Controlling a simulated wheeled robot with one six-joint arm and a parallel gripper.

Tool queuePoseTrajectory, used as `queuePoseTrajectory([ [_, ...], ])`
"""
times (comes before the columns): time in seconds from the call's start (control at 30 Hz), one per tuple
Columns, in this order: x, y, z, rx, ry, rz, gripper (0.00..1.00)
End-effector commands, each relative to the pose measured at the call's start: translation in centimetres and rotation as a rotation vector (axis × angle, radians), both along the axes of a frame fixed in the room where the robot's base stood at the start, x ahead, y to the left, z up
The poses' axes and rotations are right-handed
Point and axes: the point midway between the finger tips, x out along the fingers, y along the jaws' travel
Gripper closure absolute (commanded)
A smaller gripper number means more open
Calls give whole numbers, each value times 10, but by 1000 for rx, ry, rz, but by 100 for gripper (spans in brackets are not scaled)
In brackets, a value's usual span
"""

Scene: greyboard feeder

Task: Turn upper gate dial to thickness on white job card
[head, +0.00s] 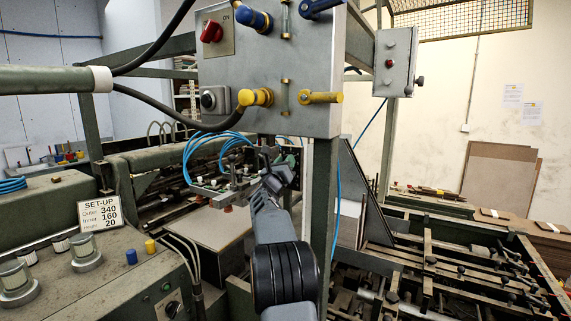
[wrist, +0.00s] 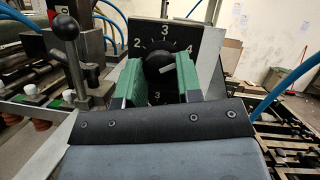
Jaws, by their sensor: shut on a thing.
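The upper gate dial has a round black knob (wrist: 158,66) on a dark plate (wrist: 148,27) with white numbers. I read 2, 3 and 4 from left to right around its top. The knob's white mark points right and slightly up, roughly toward the 4. My gripper (wrist: 158,77) is shut on the knob, one green pad at each side. Below, a lower scale shows a 3, partly hidden by my gripper. In the head view my gripper (head: 274,168) is beyond my arm, and the dial cannot be made out. A white card (head: 100,212) reads SET-UP, 340, 160, 20; its small labels are blurred.
A grey control box (head: 270,85) with red, blue and yellow fittings hangs above my arm. A ball-topped lever (wrist: 67,30) stands left of the dial. Blue hoses (head: 205,150) loop close to my gripper. A green post (head: 325,210) stands right of my arm.

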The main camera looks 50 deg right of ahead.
Motion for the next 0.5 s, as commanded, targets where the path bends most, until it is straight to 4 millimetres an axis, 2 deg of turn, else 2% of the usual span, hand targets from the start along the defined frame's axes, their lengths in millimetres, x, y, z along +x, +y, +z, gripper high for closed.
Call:
queuePoseTrajectory([
  [0.27,-2,-1,-3,-34,132,-1,91],
  [0.5,-3,-1,0,-87,345,-2,91],
])
